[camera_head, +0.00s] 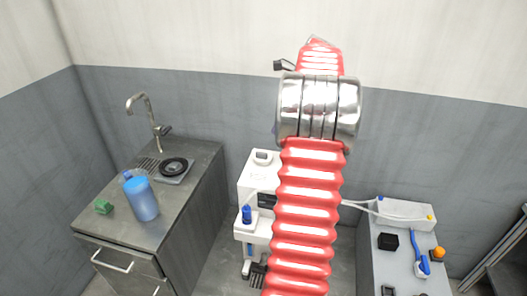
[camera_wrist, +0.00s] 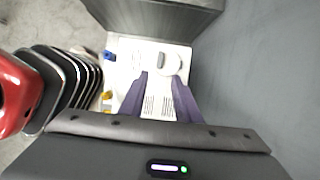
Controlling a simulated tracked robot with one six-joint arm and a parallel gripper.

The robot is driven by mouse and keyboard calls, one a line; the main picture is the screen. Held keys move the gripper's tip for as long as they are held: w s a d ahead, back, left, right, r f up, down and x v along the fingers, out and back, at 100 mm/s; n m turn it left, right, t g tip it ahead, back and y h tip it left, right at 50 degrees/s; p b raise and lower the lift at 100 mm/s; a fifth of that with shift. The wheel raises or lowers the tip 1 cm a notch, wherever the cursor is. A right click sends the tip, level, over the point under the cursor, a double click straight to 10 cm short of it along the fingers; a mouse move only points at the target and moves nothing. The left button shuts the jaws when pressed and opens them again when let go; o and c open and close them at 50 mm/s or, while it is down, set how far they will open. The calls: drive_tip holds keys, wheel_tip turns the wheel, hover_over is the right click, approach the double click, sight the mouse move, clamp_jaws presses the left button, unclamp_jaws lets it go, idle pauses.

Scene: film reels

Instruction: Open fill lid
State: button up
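A white machine (camera_head: 252,178) stands in the middle of the head view, its right side hidden behind my red arm. A light rounded lid piece with a dark opening (camera_head: 262,157) shows on its top. In the wrist view, the white machine top (camera_wrist: 122,72) carries a rounded lid (camera_wrist: 172,64) with a grey grip or slot, lying flat; it looks shut. My gripper (camera_wrist: 160,76) points at the machine top with its two purple fingers apart and nothing between them. The lid lies just beyond the fingertips in that picture; the height gap cannot be told. The head view mostly hides my gripper.
A grey counter at left holds a sink tap (camera_head: 150,120), blue bottle (camera_head: 141,197), green item (camera_head: 103,206) and black ring (camera_head: 173,167). The right counter holds a white box (camera_head: 396,212), black block (camera_head: 388,241), blue tool (camera_head: 422,265) and orange ball (camera_head: 438,254).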

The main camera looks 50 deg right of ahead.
sight(262, 153)
drive_tip(key=x, duration=1.3)
drive_tip(key=shift+w, duration=0.15)
drive_tip(key=shift+c, duration=0.2)
clamp_jaws()
